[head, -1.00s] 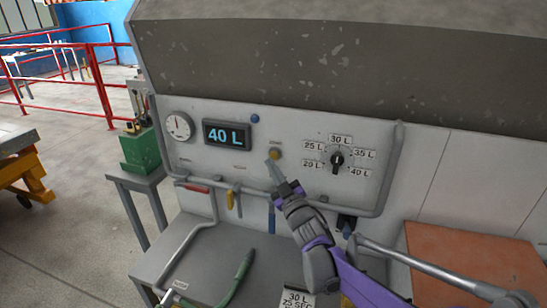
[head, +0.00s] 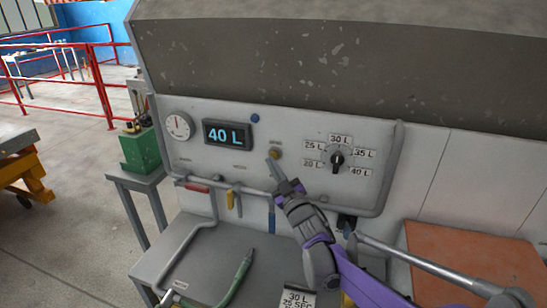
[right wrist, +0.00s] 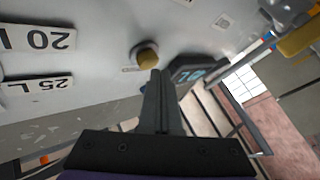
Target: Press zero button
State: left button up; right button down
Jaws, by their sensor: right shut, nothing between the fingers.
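The panel (head: 300,140) carries a small yellow button (head: 276,153) with a small label above it. I cannot read that label surely. The yellow button also shows in the right wrist view (right wrist: 147,57). My right gripper (head: 271,162) is shut and empty, with its tips just below and left of the yellow button in the head view. In the right wrist view the closed fingertips (right wrist: 155,76) are close to the button's edge. I cannot tell whether they touch. The display (head: 227,134) reads 40 L. My left gripper is not in view.
A black selector knob (head: 337,159) with litre labels is right of the button. A blue button (head: 255,118) and a round gauge (head: 179,126) are to the left. A grey pipe rail (head: 376,211) runs below and around the panel's right side. Several coloured handles hang under it.

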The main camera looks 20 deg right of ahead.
jog(key=shift+w+d, duration=0.3)
jog(key=shift+w, duration=0.15)
dwell(0.8)
jog(key=shift+s+a, duration=0.1)
jog(key=shift+s, duration=0.05)
jog(key=shift+s+a, duration=0.4)
jog(key=shift+s, duration=0.2)
dwell(0.3)
jog(key=s+a, duration=0.1)
jog(key=s, duration=0.1)
jog(key=s+a, duration=0.1)
jog(key=s, duration=0.1)
jog(key=shift+a, duration=0.4)
dwell(0.4)
